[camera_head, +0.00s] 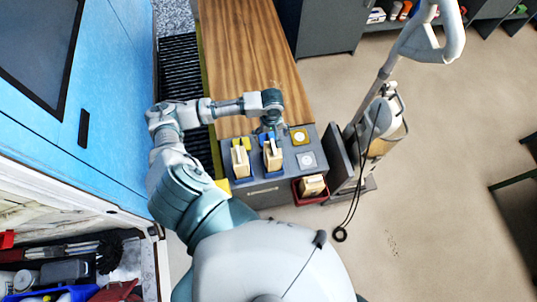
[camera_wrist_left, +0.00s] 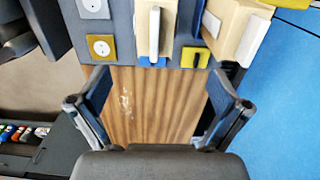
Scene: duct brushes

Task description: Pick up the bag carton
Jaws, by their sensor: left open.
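A third tan carton (camera_head: 312,185) sits in a red bin; I cannot tell which one is the bag carton. In the left wrist view, the blue-holder carton (camera_wrist_left: 168,22) has a pale upright strip, and another carton (camera_wrist_left: 232,22) is to its right. My left gripper (camera_wrist_left: 158,80) is open and empty, its fingers over the wood top near the panel edge. It also shows in the head view (camera_head: 269,126), just behind the blue-holder carton. My right gripper is out of view.
A yellow plate (camera_head: 299,137) and a grey plate (camera_head: 307,160) with round centres lie on the panel. The red bin (camera_head: 309,198) stands at the panel's front right. An upright vacuum (camera_head: 382,115) with a hanging cord is to the right. A blue cabinet (camera_head: 115,105) borders the left.

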